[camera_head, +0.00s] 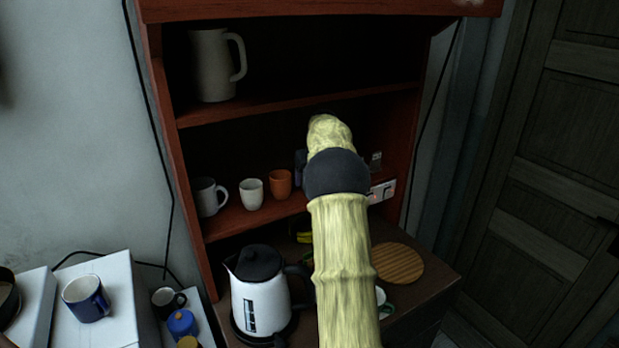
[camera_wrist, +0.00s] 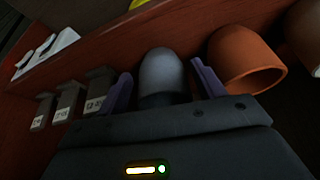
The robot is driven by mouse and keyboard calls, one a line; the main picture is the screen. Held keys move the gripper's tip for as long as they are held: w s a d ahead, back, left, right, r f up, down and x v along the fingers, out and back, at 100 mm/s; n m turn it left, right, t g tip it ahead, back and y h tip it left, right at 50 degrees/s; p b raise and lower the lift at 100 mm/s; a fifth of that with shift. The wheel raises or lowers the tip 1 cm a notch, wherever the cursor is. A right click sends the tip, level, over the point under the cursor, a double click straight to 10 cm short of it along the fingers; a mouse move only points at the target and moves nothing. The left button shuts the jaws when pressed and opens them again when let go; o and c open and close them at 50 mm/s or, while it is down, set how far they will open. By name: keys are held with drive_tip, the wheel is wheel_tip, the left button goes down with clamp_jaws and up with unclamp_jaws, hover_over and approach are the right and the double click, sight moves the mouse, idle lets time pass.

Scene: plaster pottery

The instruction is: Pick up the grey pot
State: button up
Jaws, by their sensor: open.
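The grey pot (camera_wrist: 161,66) shows in the wrist view as a smooth, rounded grey form. It is between the two purple fingers of my gripper (camera_wrist: 162,76), which stand apart on either side of it. A gap shows beside the pot, so the fingers are not closed on it. Its lower part is hidden behind the gripper body. In the head view my arm reaches into the middle shelf of the cabinet and hides the gripper and most of the pot's place.
An orange cup (camera_wrist: 240,62) is close beside the right finger; it also stands on the shelf (camera_head: 280,184) by a white cup (camera_head: 251,194) and grey mug (camera_head: 209,197). Small labelled containers (camera_wrist: 68,100) lie left of the gripper. A kettle (camera_head: 259,300) stands below.

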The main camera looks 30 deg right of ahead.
drive_tip(key=w, duration=0.1)
drive_tip(key=w+p, duration=0.1)
drive_tip(key=shift+w+d, duration=0.3)
drive_tip(key=shift+w, duration=0.05)
drive_tip(key=shift+w+f+p, duration=0.1)
drive_tip(key=shift+f+p, duration=0.4)
drive_tip(key=shift+f, duration=0.1)
drive_tip(key=c, duration=0.8)
drive_tip(key=shift+o, duration=0.2)
drive_tip(key=shift+r+b, duration=0.25)
drive_tip(key=shift+b, duration=0.35)
drive_tip(key=s+a+b, duration=0.4)
drive_tip(key=s+b, duration=0.5)
drive_tip(key=s, duration=0.8)
drive_tip(key=shift+s, duration=0.25)
drive_tip(key=shift+w+a+r, duration=0.1)
